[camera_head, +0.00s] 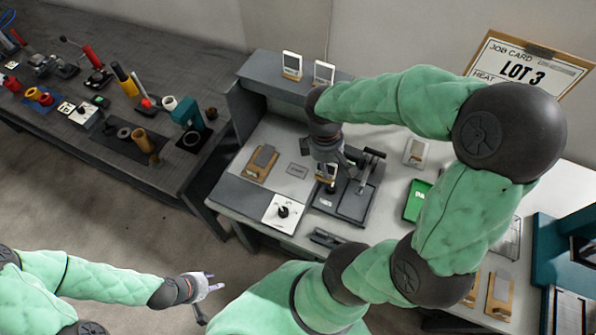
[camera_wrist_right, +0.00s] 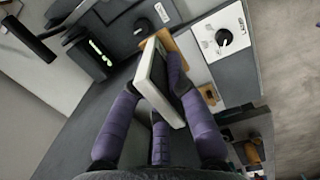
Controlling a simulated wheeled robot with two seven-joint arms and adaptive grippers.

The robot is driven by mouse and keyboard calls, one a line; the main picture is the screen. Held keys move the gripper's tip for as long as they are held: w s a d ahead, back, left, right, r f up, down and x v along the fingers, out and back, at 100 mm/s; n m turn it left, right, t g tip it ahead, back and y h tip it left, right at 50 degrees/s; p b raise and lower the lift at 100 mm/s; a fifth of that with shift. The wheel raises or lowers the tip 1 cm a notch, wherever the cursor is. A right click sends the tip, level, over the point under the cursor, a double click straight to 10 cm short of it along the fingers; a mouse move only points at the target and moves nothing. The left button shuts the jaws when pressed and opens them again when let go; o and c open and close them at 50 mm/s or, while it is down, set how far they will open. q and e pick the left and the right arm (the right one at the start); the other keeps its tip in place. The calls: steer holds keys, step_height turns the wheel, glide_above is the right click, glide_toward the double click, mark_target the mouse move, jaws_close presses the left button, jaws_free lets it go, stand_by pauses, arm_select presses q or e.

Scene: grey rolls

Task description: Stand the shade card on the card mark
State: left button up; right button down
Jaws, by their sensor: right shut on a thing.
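My right gripper (camera_head: 326,185) is shut on the shade card (camera_wrist_right: 154,82), a pale upright slab with an orange-brown wooden foot. In the head view the card (camera_head: 327,171) shows small below the right wrist, above the bench near a black press-like device. In the right wrist view the purple fingers (camera_wrist_right: 165,100) close around the card, which looks tilted there. A small grey labelled rectangle (camera_head: 297,170) on the white bench top, left of the right gripper, looks like the card mark; its lettering is too small to read. My left gripper (camera_head: 215,281) is open and empty, low over the floor.
Two similar cards (camera_head: 292,65) stand on the grey back shelf. A wooden block with a grey plate (camera_head: 262,163) lies left of the mark. A white dial box (camera_head: 283,212) sits at the front edge; the black device (camera_head: 357,200) and green tray (camera_head: 417,200) are to the right.

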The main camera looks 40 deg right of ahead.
step_height(320, 180, down, 4)
steer(key=b, duration=0.3)
steer(key=shift+w+f+b, duration=0.15)
steer(key=shift+f+b, duration=0.05)
steer(key=shift+b, duration=0.15)
steer(key=w+f+b, duration=0.1)
steer(key=w+f, duration=0.2)
steer(key=w, duration=0.1)
steer(key=w+f+b, duration=0.1)
steer(key=w+f, duration=0.2)
steer(key=w, duration=0.1)
steer(key=w+d+f+b, duration=0.1)
steer(key=w+f, duration=0.1)
steer(key=w, duration=0.3)
steer(key=shift+f+b, duration=0.35)
steer(key=shift+f, duration=0.05)
steer(key=shift+w+f, duration=0.3)
steer(key=shift+f, duration=0.15)
steer(key=shift+w+f+b, duration=0.1)
steer(key=shift+f+b, duration=0.5)
steer(key=shift+f, duration=0.95)
steer(key=shift+f, duration=0.1)
steer(key=c, duration=1.7)
jaws_free()
steer(key=shift+f, duration=0.1)
steer(key=o, duration=0.5)
steer(key=shift+c, duration=0.2)
